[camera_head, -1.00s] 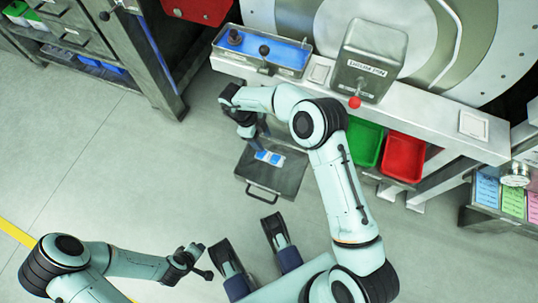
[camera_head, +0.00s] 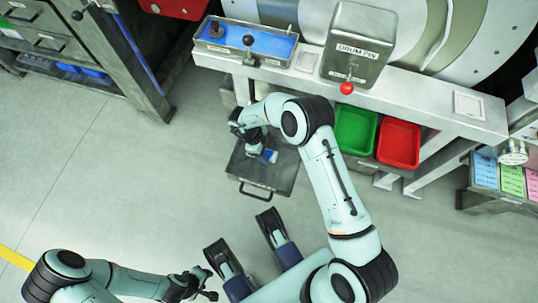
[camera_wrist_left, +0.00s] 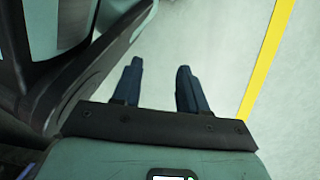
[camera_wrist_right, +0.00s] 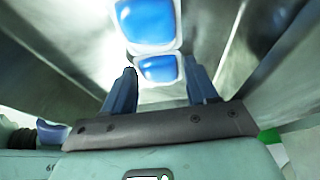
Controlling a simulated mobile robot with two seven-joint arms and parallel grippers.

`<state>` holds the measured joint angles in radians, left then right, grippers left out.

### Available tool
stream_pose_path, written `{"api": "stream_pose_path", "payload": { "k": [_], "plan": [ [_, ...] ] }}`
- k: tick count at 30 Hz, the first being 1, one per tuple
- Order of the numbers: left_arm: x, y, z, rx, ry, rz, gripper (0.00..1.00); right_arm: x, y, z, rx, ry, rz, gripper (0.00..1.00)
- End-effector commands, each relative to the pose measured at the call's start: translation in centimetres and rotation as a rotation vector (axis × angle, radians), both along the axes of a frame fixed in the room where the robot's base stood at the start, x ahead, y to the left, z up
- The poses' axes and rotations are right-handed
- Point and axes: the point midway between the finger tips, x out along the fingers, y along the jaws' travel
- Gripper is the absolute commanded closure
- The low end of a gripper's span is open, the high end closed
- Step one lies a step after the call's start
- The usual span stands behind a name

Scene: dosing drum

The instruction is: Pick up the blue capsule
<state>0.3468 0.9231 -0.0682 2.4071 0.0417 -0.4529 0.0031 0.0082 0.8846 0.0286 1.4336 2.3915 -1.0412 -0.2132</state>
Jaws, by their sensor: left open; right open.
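Two blue capsules in whitish surrounds lie in the open metal drawer (camera_head: 282,180). In the right wrist view, one blue capsule (camera_wrist_right: 158,69) shows between the finger tips and another (camera_wrist_right: 146,20) lies just beyond it. In the head view, one blue patch (camera_head: 270,156) shows beside my right gripper (camera_head: 255,150), which partly hides the capsules. My right gripper is open, its fingers to either side of the nearer capsule; contact cannot be told. My left gripper (camera_head: 207,284) is open and empty over bare floor, as the left wrist view (camera_wrist_left: 160,66) shows.
A metal bench (camera_head: 430,115) with the drum pin box (camera_head: 357,48) and red knob (camera_head: 347,88) stands behind the drawer. Green (camera_head: 356,131) and red (camera_head: 399,143) bins sit to its right. A cabinet (camera_head: 110,60) stands at left. The floor at left is free.

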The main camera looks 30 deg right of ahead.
Motion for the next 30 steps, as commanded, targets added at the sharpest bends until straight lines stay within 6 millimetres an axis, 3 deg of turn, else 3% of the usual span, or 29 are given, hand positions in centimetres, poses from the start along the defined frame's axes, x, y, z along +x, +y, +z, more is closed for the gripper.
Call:
{"api": "stream_pose_path", "payload": {
  "k": [6,9,20,26,30],
  "plan": [
    [-0.1,0.0,0.0,0.0,0.002,0.001,0.57,0.0,0.0,-0.1,0.001,-0.001,0.0,0.43],
    [-0.1,0.0,0.0,0.0,0.002,0.001,0.57,0.0,0.0,0.0,0.001,-0.001,0.0,0.62],
    [0.1,0.0,0.1,0.001,-0.002,-0.001,0.57,0.0,0.0,0.2,0.0,-0.002,-0.001,0.62],
    [1.5,-0.1,1.1,0.004,-0.05,-0.005,0.57,0.1,0.0,2.8,0.001,-0.005,-0.001,0.62],
    [3.7,-0.5,2.9,0.008,-0.125,-0.011,0.57,0.1,0.0,6.7,0.001,-0.007,-0.001,0.62]
  ]
}}
